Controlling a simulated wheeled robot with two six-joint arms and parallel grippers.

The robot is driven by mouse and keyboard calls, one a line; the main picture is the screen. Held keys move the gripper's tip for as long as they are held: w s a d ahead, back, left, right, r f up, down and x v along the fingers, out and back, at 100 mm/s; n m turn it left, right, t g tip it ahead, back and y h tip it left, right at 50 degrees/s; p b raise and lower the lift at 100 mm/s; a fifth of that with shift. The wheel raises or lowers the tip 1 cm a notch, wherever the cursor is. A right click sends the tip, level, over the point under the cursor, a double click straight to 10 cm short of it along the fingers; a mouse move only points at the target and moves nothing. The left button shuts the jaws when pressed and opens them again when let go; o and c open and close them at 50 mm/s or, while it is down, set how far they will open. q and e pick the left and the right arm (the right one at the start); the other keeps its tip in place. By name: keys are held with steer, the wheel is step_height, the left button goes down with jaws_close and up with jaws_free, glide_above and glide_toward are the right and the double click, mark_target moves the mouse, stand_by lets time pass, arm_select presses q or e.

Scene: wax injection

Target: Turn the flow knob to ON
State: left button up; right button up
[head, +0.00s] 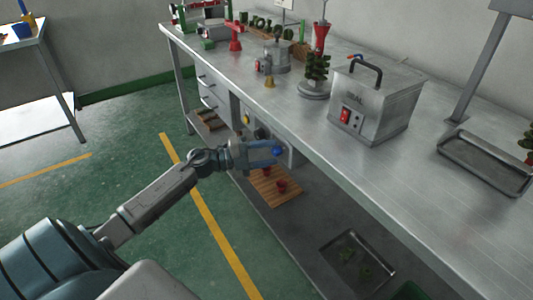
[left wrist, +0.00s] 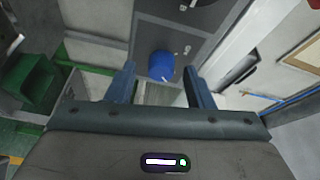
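The blue flow knob (left wrist: 161,66) is round and sits on a grey panel (left wrist: 178,38) in the left wrist view. It also shows in the head view (head: 279,150), partly hidden, under the bench's front edge. My left gripper (left wrist: 159,75) is open, with one finger on each side of the knob in that view. Gaps show between the knob and both fingers. In the head view the left gripper (head: 266,152) is at the knob, below the bench top. I cannot read any ON marking. My right gripper is not in view.
The steel bench top (head: 300,115) overhangs the knob area. It holds a metal heater box (head: 378,100), a metal pot (head: 277,57) and a steel tray (head: 485,165). A wooden board (head: 268,195) with red pieces lies on the lower shelf.

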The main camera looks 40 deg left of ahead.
arm_select(q)
steer(key=p+v, duration=0.1)
steer(key=v, duration=1)
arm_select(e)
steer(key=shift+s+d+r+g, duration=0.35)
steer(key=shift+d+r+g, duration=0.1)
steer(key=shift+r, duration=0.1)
arm_select(q)
steer(key=shift+d+f, duration=0.15)
